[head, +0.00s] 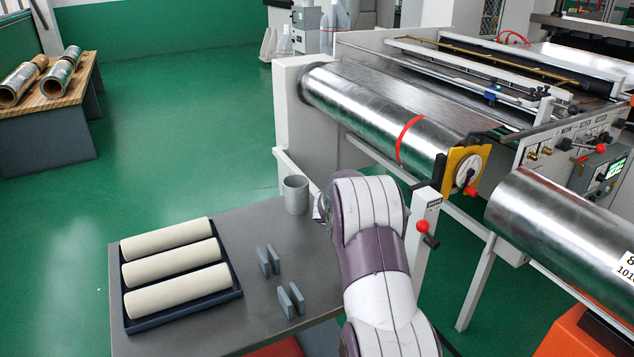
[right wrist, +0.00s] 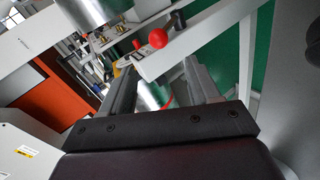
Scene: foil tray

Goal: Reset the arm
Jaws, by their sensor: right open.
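My right arm (head: 375,240) rises from the bottom of the head view, bent over the right edge of the grey table. Its gripper is hidden behind the arm there. In the right wrist view my right gripper (right wrist: 158,80) has its two grey fingers well apart with nothing held between them. Beyond the fingers are a red ball knob (right wrist: 158,38) and white machine parts. My left gripper is not in view.
A grey table (head: 225,250) holds a dark tray (head: 182,318) with three cream rolls, a grey cup (head: 296,194) and paired upright grey plates (head: 268,261). The machine's steel roller (head: 380,115) and red-knobbed lever (head: 423,226) stand close beyond my right arm.

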